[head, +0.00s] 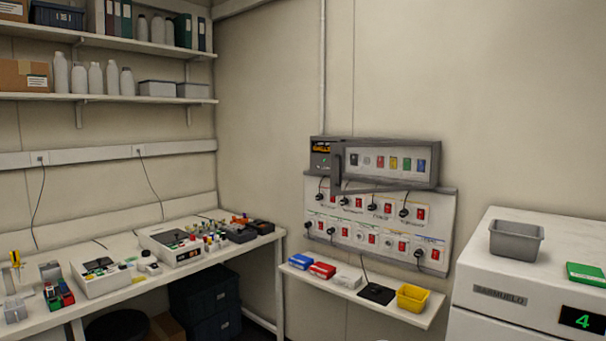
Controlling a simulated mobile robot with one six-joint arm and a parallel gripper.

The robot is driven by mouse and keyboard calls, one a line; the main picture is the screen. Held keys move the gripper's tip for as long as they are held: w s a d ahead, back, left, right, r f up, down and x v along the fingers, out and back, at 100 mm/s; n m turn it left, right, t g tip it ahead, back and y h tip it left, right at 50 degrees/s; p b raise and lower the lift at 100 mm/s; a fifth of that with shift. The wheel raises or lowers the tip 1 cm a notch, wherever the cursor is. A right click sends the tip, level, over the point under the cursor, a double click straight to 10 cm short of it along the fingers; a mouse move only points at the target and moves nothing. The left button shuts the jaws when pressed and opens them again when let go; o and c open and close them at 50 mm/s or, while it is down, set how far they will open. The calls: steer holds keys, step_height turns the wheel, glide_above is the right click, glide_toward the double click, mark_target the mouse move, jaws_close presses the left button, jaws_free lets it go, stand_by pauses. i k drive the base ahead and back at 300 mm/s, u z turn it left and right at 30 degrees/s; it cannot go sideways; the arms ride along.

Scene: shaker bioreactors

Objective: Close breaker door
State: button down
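A grey breaker box (323,172) is mounted on the back wall, above the white panel of switches and sockets. Its wide door (392,184) has a grey frame around a pale face with a row of coloured labels or switches. Orange and black parts show inside the box at the left. I cannot tell how far the door is open. My gripper is not in view.
Below, a white socket panel (330,222) carries red switches and plugged black cables. A narrow shelf (392,311) under it holds coloured boxes and a yellow bin (412,297). A white machine (500,300) stands at right, a cluttered bench (120,290) at left.

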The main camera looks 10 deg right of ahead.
mark_target(336, 162)
steer(key=z, duration=0.1)
steer(key=i, duration=0.9)
steer(key=u, duration=0.05)
